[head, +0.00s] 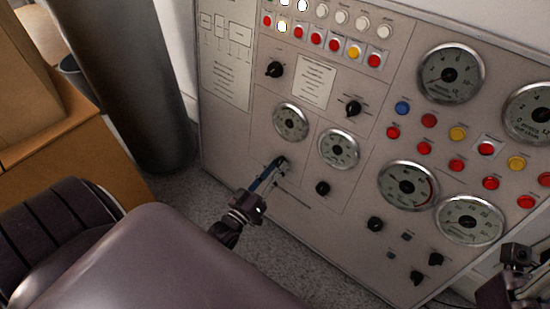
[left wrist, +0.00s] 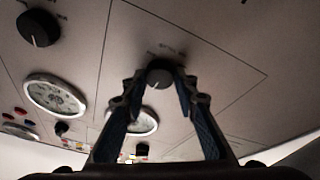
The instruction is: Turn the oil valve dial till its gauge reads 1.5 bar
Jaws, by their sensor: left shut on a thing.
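The dial (head: 281,160), a small black knob, sits on the grey panel below a round white-faced gauge (head: 291,122). Its label is too small to read. My left gripper (head: 272,171) reaches it from the lower left and is shut on it. In the left wrist view, upside down, the dial (left wrist: 159,75) is between the two fingertips, with a pale mark on its face. The gauge (left wrist: 143,121) shows behind the fingers, partly hidden; its needle cannot be read. My right gripper (head: 517,256) is at the lower right edge of the head view, its jaws unclear.
A second gauge (head: 338,149) and black knob (head: 322,188) are just right of the held dial. Larger gauges (head: 408,185) and coloured buttons (head: 456,165) fill the panel's right side. A dark column (head: 130,80) and brown box (head: 60,140) stand left.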

